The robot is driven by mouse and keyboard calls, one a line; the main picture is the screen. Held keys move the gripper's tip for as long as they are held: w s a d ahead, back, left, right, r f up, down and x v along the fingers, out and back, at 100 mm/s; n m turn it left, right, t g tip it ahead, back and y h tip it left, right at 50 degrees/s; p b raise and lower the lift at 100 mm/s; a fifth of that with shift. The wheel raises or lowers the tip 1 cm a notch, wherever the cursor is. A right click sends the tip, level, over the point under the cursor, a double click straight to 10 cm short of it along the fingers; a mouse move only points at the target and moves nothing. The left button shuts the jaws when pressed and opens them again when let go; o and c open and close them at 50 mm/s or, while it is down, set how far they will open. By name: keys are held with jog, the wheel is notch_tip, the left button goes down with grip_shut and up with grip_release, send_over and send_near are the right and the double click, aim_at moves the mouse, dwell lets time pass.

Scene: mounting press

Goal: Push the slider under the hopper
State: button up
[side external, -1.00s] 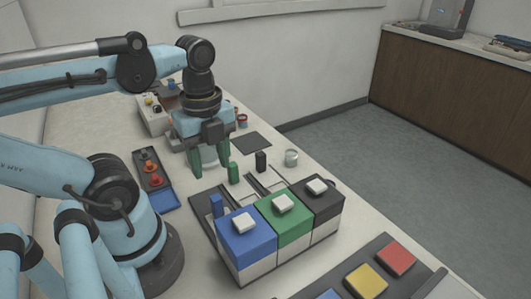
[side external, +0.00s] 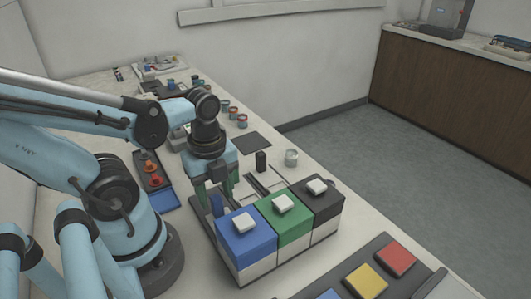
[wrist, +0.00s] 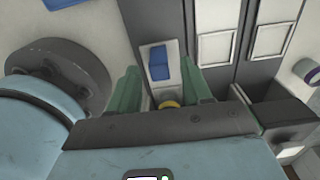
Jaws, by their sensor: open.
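The blue upright handle (side external: 217,205) stands just behind the blue hopper block (side external: 246,246) in the side view. In the wrist view the blue handle (wrist: 158,62) sits on a pale slider strip (wrist: 148,52) in a dark track. My gripper (side external: 215,197) is low over the tracks, close to the blue handle. Its two green fingers are apart, and in the wrist view my gripper (wrist: 160,68) has one finger on each side of the handle, with gaps visible. Contact cannot be told. A green hopper (side external: 284,220) and a black hopper (side external: 317,206) stand beside the blue one.
A black handle (side external: 261,161) stands on the far track. A small cup (side external: 291,157) and a dark mat (side external: 251,143) lie beyond. Coloured pads (side external: 396,258) lie at the front right.

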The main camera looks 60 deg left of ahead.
jog(key=shift+f, duration=1.8)
grip_shut()
